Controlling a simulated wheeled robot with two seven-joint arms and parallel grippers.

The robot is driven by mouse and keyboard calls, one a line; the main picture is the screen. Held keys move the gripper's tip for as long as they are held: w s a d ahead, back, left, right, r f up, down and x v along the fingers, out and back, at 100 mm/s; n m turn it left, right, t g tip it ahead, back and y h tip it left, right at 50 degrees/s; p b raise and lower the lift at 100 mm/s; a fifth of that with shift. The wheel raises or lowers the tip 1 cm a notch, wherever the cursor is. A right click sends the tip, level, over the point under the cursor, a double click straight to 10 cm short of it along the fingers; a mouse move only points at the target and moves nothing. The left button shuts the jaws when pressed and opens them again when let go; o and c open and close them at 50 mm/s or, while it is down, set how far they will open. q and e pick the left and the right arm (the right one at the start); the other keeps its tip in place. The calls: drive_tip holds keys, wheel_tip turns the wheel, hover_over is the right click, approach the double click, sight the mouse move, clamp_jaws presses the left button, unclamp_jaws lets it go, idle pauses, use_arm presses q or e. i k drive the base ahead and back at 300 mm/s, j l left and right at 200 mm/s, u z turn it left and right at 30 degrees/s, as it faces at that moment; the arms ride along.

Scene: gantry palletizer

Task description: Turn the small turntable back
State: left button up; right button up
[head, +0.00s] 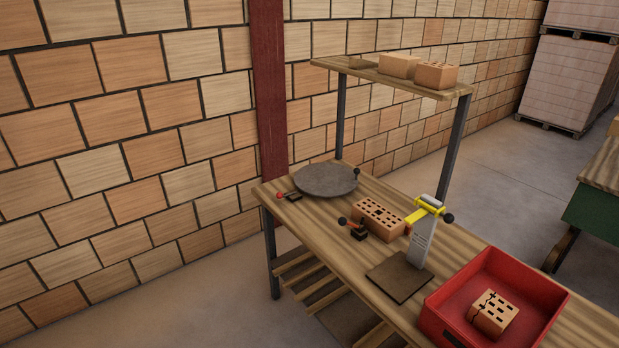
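The small turntable (326,180) is a round, flat grey disc near the far left end of the wooden workbench. A dark knob (357,171) stands up at its right rim. Nothing lies on the disc. A small dark block with a red-tipped lever (287,195) is at the disc's near left side, by the bench edge. Neither of my grippers is in the head view.
The workbench (345,259) also holds a perforated brick (380,218), a second lever block (356,231), an upright grey post with a yellow clamp (423,236), a dark plate (399,276) and a red bin (455,340) with a brick. A shelf (340,66) stands behind.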

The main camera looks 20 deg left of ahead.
sight(324, 179)
drive_tip(key=u, duration=0.4)
drive_tip(key=i+j+z, duration=0.25)
drive_tip(key=i+j, duration=0.25)
drive_tip(key=i+j+z, duration=0.15)
drive_tip(key=j, duration=0.25)
drive_tip(key=i+j+z, duration=0.1)
drive_tip(key=i+j, duration=0.2)
drive_tip(key=i+j+z, duration=0.15)
drive_tip(key=j, duration=0.25)
drive_tip(key=i+j+z, duration=0.1)
drive_tip(key=j, duration=0.3)
drive_tip(key=i, duration=0.1)
